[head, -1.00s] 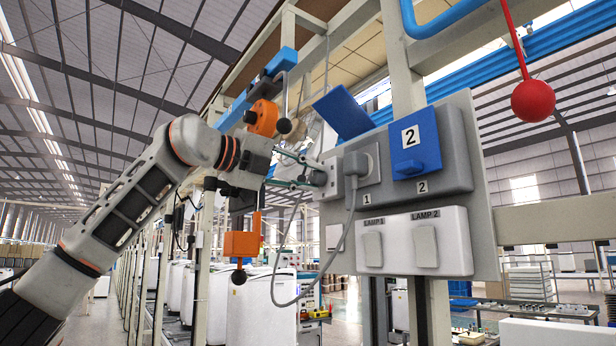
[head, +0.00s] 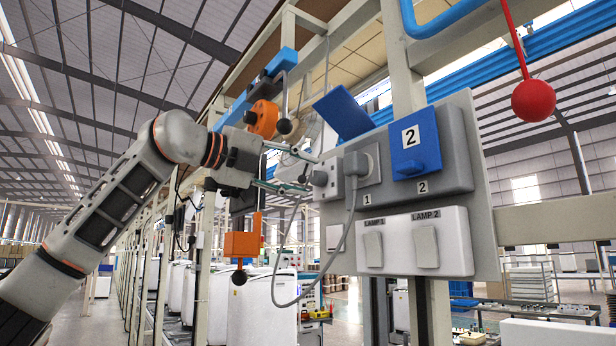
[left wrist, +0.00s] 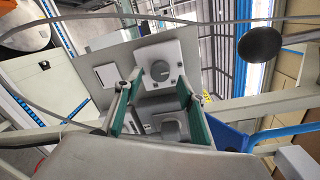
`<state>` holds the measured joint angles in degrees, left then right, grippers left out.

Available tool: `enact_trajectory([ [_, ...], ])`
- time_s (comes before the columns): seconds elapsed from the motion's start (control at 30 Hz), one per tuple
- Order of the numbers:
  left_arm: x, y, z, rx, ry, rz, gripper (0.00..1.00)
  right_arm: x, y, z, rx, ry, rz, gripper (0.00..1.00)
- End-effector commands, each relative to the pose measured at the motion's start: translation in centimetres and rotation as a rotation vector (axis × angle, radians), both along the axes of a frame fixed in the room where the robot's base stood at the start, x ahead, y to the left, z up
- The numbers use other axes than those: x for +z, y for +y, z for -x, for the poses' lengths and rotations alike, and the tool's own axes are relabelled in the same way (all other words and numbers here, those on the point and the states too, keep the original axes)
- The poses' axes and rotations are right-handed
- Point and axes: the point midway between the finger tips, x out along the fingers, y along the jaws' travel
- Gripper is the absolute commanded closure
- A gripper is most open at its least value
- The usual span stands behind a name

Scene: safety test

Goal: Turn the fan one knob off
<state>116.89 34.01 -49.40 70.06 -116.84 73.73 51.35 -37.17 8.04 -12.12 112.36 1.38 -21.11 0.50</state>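A round grey knob (head: 320,178) sits on a white plate at the left end of the grey panel. It also shows in the left wrist view (left wrist: 160,70), where its face is visible beyond the fingers. I cannot read its setting or any fan label. My left gripper (head: 312,175) is open, its two thin greenish fingers spread above and below the knob's front in the head view. In the left wrist view the fingers (left wrist: 160,92) stand apart with nothing held between them. The knob appears just ahead of the fingertips; contact cannot be told. My right gripper is not in view.
Right of the knob are a plug with a hanging cable (head: 356,163), a raised blue cover (head: 343,112) and a lowered blue cover (head: 415,158). Lamp switches (head: 411,242) are below. A red ball (head: 533,100) hangs at upper right. Orange blocks (head: 241,245) hang left.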

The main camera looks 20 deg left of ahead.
Motion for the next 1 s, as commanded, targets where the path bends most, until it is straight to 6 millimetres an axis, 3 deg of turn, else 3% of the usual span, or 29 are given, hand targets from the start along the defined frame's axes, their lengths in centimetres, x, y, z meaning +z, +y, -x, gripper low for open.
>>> enact_trajectory([
  [0.2, 0.4, 2.9, 3.8, 0.001, -0.003, 0.001, 0.60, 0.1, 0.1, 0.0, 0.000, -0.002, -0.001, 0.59],
  [0.43, 0.5, 4.9, 6.7, 0.000, -0.001, 0.001, 0.60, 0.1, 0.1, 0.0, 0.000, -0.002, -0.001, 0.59],
  [0.6, 0.6, 5.5, 7.6, 0.000, 0.000, 0.000, 0.60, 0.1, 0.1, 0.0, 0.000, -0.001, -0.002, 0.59],
  [1.0, 0.6, 5.6, 7.7, 0.000, 0.001, 0.001, 0.60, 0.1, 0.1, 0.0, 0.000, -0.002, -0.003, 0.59],
])
